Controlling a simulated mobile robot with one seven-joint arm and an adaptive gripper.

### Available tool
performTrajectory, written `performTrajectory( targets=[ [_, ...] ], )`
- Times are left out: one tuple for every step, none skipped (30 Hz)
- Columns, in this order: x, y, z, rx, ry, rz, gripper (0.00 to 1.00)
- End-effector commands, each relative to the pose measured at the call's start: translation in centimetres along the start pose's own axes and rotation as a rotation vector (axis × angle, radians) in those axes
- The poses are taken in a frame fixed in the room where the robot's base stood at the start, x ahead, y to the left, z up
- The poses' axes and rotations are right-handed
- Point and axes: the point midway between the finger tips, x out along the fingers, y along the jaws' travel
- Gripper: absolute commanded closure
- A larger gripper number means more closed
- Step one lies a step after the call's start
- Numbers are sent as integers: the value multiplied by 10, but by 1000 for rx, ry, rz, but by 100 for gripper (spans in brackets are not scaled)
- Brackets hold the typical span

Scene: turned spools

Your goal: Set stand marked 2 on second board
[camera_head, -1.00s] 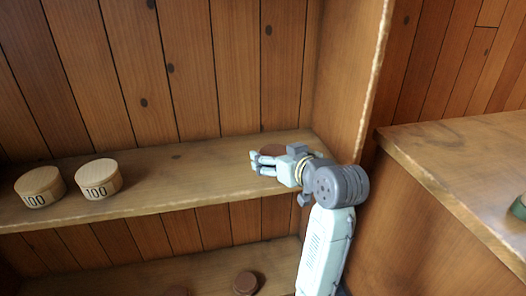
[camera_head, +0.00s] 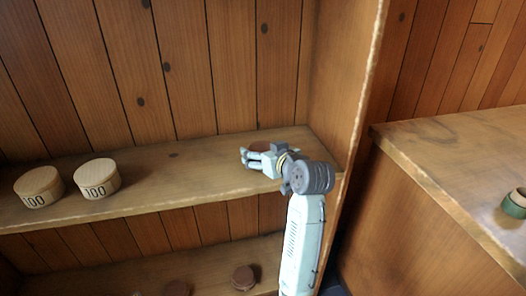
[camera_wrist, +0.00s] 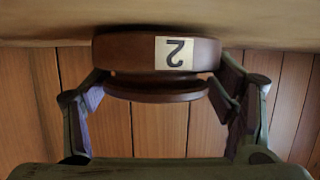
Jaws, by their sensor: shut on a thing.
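The stand marked 2 (camera_wrist: 140,52) is a dark brown turned spool with a pale label, shown upside down in the wrist view. My gripper (camera_wrist: 160,95) is shut on it, with one finger on each side. In the head view my gripper (camera_head: 249,157) is over the right end of the upper board (camera_head: 200,168), near the side wall. Only a bit of the brown stand (camera_head: 262,145) shows behind the fingers there. In the wrist view the stand is close against the board (camera_wrist: 260,28); I cannot tell whether it touches.
Two pale round boxes marked 100 (camera_head: 97,179) (camera_head: 38,187) stand at the left of the upper board. Brown round pieces (camera_head: 244,277) (camera_head: 176,289) are on the lower board. A counter with a green item (camera_head: 514,205) is at right. The upper board's middle is clear.

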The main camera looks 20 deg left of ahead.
Motion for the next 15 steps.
performTrajectory(
  targets=[
    [0,0,1,0,1,0,57],
    [1,0,2,0,1,0,57],
    [1,0,4,0,0,0,57],
    [1,0,4,0,-1,0,23],
    [1,0,4,0,-1,-1,21],
    [1,0,4,0,-1,-1,18],
    [1,0,4,0,-1,0,16],
    [1,0,4,1,-1,0,14],
    [1,0,4,1,-1,0,11],
    [1,0,4,1,-1,0,9],
    [1,0,4,1,-1,0,7],
    [1,0,3,1,-1,0,5],
    [1,0,3,1,-1,0,4],
    [1,0,3,1,-1,0,4],
    [1,0,3,1,-1,0,4]
  ],
)
